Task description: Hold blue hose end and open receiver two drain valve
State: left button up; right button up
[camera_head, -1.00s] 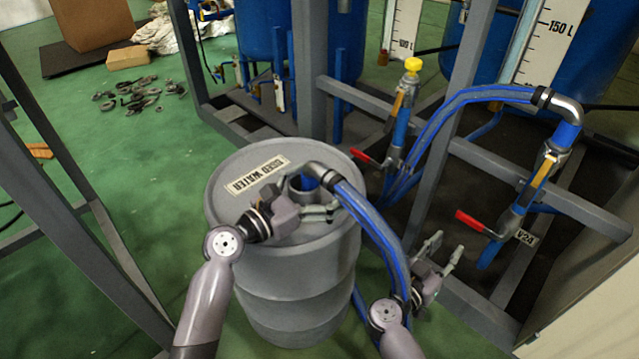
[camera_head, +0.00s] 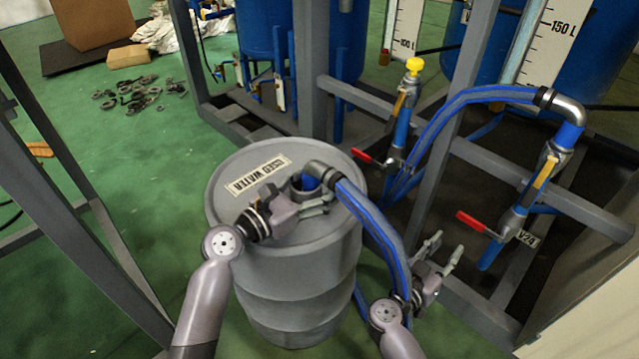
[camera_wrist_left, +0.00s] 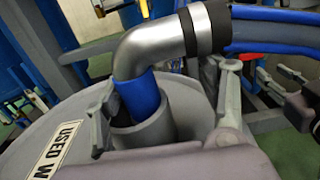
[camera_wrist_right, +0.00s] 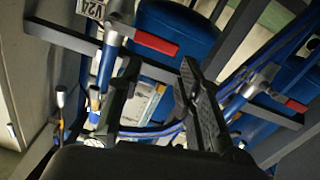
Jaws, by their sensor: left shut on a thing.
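The blue hose end (camera_head: 310,181) with its metal elbow (camera_head: 325,171) stands in the opening of the grey USED WATER drum (camera_head: 285,265). My left gripper (camera_head: 312,205) is shut on the blue hose end at the opening; the left wrist view shows its fingers (camera_wrist_left: 165,115) on both sides of the blue end (camera_wrist_left: 137,95). My right gripper (camera_head: 446,250) is open and empty, low and left of a red valve handle (camera_head: 474,221) with a tag (camera_head: 527,238). In the right wrist view its fingers (camera_wrist_right: 160,90) are spread, with this red handle (camera_wrist_right: 155,42) beyond them, apart.
A second red-handled valve (camera_head: 366,157) stands under a yellow cap (camera_head: 413,66). Grey frame bars (camera_head: 540,190) run around the valves. Blue hoses (camera_head: 385,240) loop down beside the drum.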

jog(key=shift+o, duration=0.6)
jog(key=n+t+y, duration=0.5)
jog(key=n+y, duration=0.8)
jog(key=n, duration=1.2)
send_near(470, 224)
jog(key=w, duration=1)
jog(key=shift+w+a+r, duration=0.3)
jog(key=shift+w, duration=0.1)
grip_shut()
